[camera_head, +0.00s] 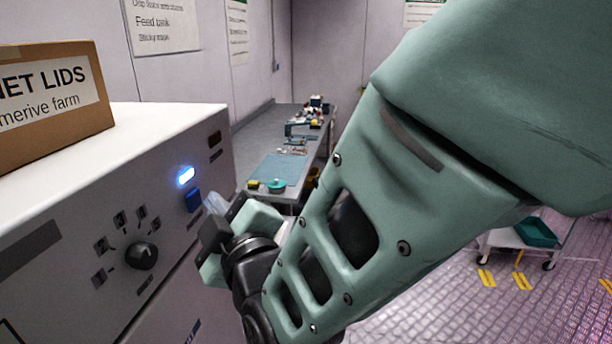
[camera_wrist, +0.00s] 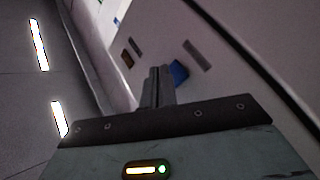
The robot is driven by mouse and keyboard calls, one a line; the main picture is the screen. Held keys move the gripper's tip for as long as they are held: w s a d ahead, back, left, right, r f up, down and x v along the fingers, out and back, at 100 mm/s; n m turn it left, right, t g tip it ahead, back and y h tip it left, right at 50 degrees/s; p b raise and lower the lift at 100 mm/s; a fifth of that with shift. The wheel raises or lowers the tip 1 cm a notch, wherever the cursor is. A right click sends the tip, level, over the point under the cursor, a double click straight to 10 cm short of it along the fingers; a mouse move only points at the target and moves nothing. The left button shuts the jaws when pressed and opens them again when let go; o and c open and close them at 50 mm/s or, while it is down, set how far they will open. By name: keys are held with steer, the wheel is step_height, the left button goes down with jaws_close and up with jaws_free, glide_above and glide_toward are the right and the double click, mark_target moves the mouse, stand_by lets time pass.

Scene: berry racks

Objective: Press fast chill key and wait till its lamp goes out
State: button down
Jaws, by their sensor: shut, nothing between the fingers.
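The fast chill key looks to be the blue key (camera_head: 193,200) on the front panel of the white cabinet (camera_head: 160,115). A lamp (camera_head: 186,176) just above it glows bright blue-white. My gripper (camera_head: 212,207) is shut and empty, its fingertips close to the right of the blue key. In the wrist view the shut fingers (camera_wrist: 158,88) point at the panel, and the blue key (camera_wrist: 179,72) shows just right of their tips. I cannot tell whether the tips touch it. The lamp is not seen in the wrist view.
A black dial (camera_head: 141,256) with marked symbols around it sits lower left on the panel. A cardboard box of lids (camera_head: 50,105) stands on the cabinet. Behind, a grey bench (camera_head: 262,140) holds several items. A white cart (camera_head: 510,238) stands on the right.

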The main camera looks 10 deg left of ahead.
steer(key=shift+d, duration=0.1)
steer(key=shift+s+d+b, duration=0.2)
steer(key=shift+d+b, duration=0.55)
steer(key=shift+d, duration=1.75)
steer(key=s+d+f+m+g+h+b, duration=0.25)
steer(key=d+f+g, duration=0.2)
steer(key=f, duration=0.25)
steer(key=s+d+f+m+g+h+b, duration=0.1)
steer(key=d+f+m+g+h+b, duration=0.25)
steer(key=d+f, duration=0.35)
steer(key=s+d+f+m+g+h+b, duration=0.2)
steer(key=s+d+f+g, duration=0.1)
steer(key=s+d, duration=0.3)
steer(key=s+d+f+m+g+h+b, duration=0.2)
steer(key=s+d+f+g+h, duration=0.1)
steer(key=s+d, duration=0.3)
steer(key=shift+s+d+f, duration=0.15)
steer(key=shift+d+f, duration=0.4)
steer(key=shift+d, duration=0.7)
stand_by(0.6)
